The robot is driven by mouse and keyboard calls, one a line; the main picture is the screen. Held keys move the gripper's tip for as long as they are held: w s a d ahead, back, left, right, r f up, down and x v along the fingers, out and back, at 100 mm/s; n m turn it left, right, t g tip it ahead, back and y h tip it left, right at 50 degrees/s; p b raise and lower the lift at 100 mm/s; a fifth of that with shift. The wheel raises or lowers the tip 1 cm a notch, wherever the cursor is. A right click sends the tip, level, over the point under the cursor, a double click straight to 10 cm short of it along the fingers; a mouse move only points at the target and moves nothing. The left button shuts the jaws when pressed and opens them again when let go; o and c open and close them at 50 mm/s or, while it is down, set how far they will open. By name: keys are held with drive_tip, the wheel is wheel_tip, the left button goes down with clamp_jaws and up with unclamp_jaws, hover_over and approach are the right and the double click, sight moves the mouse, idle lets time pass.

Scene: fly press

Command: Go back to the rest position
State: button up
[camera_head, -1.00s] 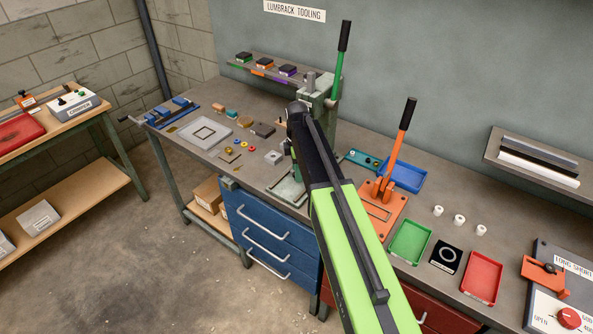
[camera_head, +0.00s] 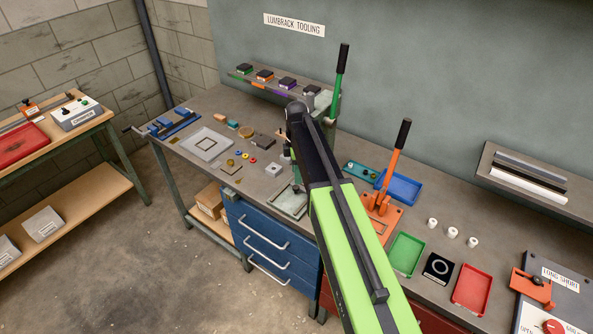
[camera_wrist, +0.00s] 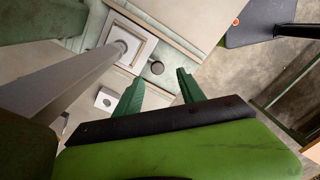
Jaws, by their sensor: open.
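My gripper shows in the wrist view (camera_wrist: 158,90) as two green fingers spread apart with nothing between them. In that view it is above the pale press base (camera_wrist: 125,48), which carries a square plate with a round post. A dark round spot (camera_wrist: 157,67) lies beside the plate. In the head view my arm reaches over the bench and hides much of the green fly press. The press's green lever (camera_head: 341,75) stands upright behind the arm, and its base (camera_head: 289,200) shows at the left. My fingers are hidden in the head view.
An orange lever press (camera_head: 380,212), a blue tray (camera_head: 401,187), a green tray (camera_head: 407,254) and a red tray (camera_head: 471,290) stand right of my arm. Small parts and a grey tray (camera_head: 207,145) lie left. A shelf (camera_head: 520,182) hangs at right. The floor (camera_head: 140,270) is clear.

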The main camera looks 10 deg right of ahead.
drive_tip(key=shift+w+d+r, duration=0.1)
drive_tip(key=shift+w+r, duration=0.2)
drive_tip(key=shift+w, duration=0.25)
drive_tip(key=shift+w+r, duration=0.25)
drive_tip(key=shift+w, duration=0.25)
drive_tip(key=f+b, duration=0.1)
drive_tip(key=s+f+b, duration=0.1)
drive_tip(key=b, duration=0.1)
drive_tip(key=shift+f+t, duration=0.3)
drive_tip(key=s+d+f+m+b, duration=0.1)
drive_tip(key=s+f+m+b, duration=0.1)
drive_tip(key=s+m, duration=0.7)
drive_tip(key=s+d+f+m+b, duration=0.1)
drive_tip(key=s+f+m+b, duration=0.2)
drive_tip(key=s+m, duration=0.6)
drive_tip(key=s, duration=0.4)
drive_tip(key=shift+s+d, duration=0.3)
drive_tip(key=shift+d, duration=0.05)
